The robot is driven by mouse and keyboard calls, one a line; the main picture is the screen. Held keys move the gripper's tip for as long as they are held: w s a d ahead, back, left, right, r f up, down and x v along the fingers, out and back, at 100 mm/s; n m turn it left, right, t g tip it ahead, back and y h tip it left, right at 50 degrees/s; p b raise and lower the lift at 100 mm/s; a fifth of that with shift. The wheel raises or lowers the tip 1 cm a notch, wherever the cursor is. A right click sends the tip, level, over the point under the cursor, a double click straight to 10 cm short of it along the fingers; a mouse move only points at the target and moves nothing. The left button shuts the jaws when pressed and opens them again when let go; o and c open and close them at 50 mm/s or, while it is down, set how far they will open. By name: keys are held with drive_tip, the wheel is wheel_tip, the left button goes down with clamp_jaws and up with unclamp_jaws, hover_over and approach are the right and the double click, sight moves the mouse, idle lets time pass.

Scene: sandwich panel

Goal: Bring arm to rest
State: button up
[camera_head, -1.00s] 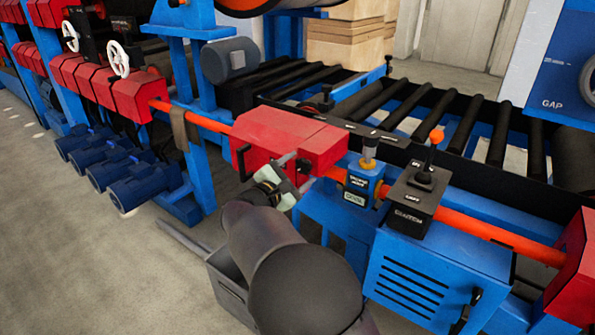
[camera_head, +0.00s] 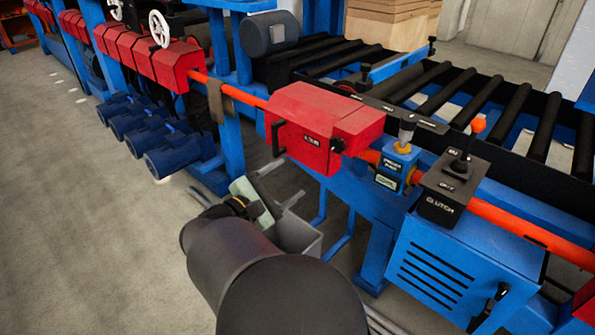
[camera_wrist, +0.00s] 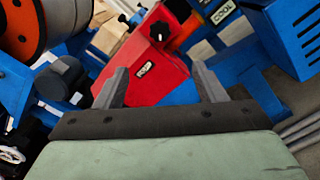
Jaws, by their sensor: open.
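My gripper (camera_head: 281,184) is open and empty in the head view, low and in front of the red box (camera_head: 330,118) on the orange rail. Its two grey fingers also show apart in the wrist view (camera_wrist: 161,78), with nothing between them but background. The red box fills the middle of the wrist view (camera_wrist: 172,50), beyond the fingertips. It has a black handle on its left face and a dark knob on its right end. A gap seems to separate the fingers from the box. My dark arm covers the bottom middle of the head view.
A grey open bin (camera_head: 303,238) stands below and behind my gripper. A blue cabinet with a clutch lever box (camera_head: 450,190) is at right, beside a small blue panel (camera_head: 394,165). Blue motors (camera_head: 165,150) line the left. The concrete floor (camera_head: 90,250) at left is clear.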

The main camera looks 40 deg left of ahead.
drive_tip(key=shift+s, duration=0.35)
idle(0.3)
drive_tip(key=w+d+r+m+g+h+p, duration=0.25)
drive_tip(key=w+d, duration=0.25)
drive_tip(key=d, duration=0.3)
drive_tip(key=w+d+r+m+g+h+p, duration=0.1)
drive_tip(key=w+d+m+g+h, duration=0.15)
drive_tip(key=w+d, duration=0.5)
drive_tip(key=d+r+m+g+h+p, duration=0.3)
drive_tip(key=d+m+g, duration=0.35)
drive_tip(key=d, duration=1.35)
drive_tip(key=s+d+r+m+g+y+p, duration=0.1)
drive_tip(key=s+d+m+g+y+p, duration=0.2)
drive_tip(key=d, duration=0.5)
drive_tip(key=s+d+r+m+g+p, duration=0.1)
drive_tip(key=s+d+m+g+p, duration=0.2)
drive_tip(key=s+d+m, duration=0.3)
drive_tip(key=s+d+r+m+y+p, duration=0.1)
drive_tip(key=s+d+m+y+p, duration=0.3)
drive_tip(key=s+m, duration=0.3)
drive_tip(key=shift+s+d+y, duration=0.4)
drive_tip(key=shift+s+d, duration=0.3)
drive_tip(key=shift+d, duration=0.05)
drive_tip(key=shift+r, duration=0.1)
